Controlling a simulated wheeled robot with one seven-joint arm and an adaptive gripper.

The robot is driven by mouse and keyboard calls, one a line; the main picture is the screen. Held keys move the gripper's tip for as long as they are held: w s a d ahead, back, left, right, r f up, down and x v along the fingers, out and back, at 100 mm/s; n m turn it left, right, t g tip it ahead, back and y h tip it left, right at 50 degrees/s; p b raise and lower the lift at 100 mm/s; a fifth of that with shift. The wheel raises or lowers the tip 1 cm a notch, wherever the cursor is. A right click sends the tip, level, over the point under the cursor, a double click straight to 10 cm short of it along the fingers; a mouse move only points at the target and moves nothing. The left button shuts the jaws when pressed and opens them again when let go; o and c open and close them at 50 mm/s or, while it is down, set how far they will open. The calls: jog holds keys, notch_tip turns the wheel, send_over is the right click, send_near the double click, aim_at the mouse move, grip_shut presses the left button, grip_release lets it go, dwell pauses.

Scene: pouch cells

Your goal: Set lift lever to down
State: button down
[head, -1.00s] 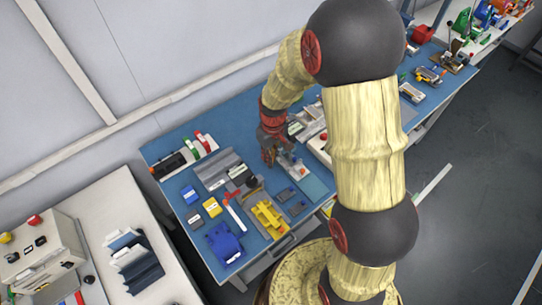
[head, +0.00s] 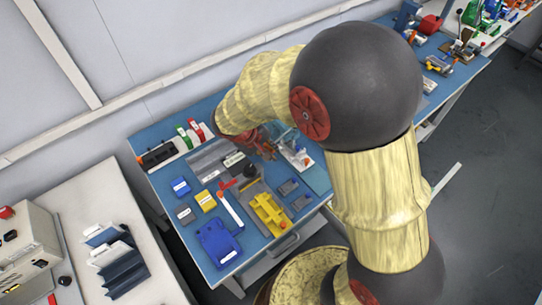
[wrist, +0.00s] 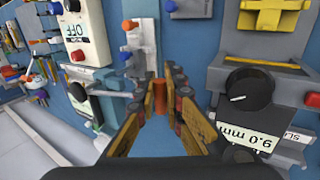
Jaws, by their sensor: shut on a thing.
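My gripper (wrist: 160,100) is shut on an orange-red upright handle (wrist: 158,90), which shows between its two fingers in the wrist view. I take this handle to be the lift lever's grip; its lower part and pivot are hidden by the fingers, so I cannot tell its position. In the head view my gripper (head: 264,149) is low over the far part of the blue bench, beside a pale fixture (head: 299,158). My arm hides part of that area.
A black dial (wrist: 246,90) marked 9.0 mm stands close right of the fingers. A white OFF box (wrist: 84,35) with a red button is at left. A yellow block (head: 268,213) and blue block (head: 219,243) lie on the near bench.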

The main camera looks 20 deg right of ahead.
jog(key=shift+f+b, duration=0.2)
jog(key=shift+b, duration=0.4)
jog(key=shift+d, duration=0.1)
jog(key=c, duration=1.9)
grip_release()
jog(key=shift+r, duration=0.1)
jog(key=v, duration=1.2)
jog(key=shift+s+a+f, duration=0.1)
jog(key=shift+a+f, duration=0.15)
jog(key=shift+a, duration=0.05)
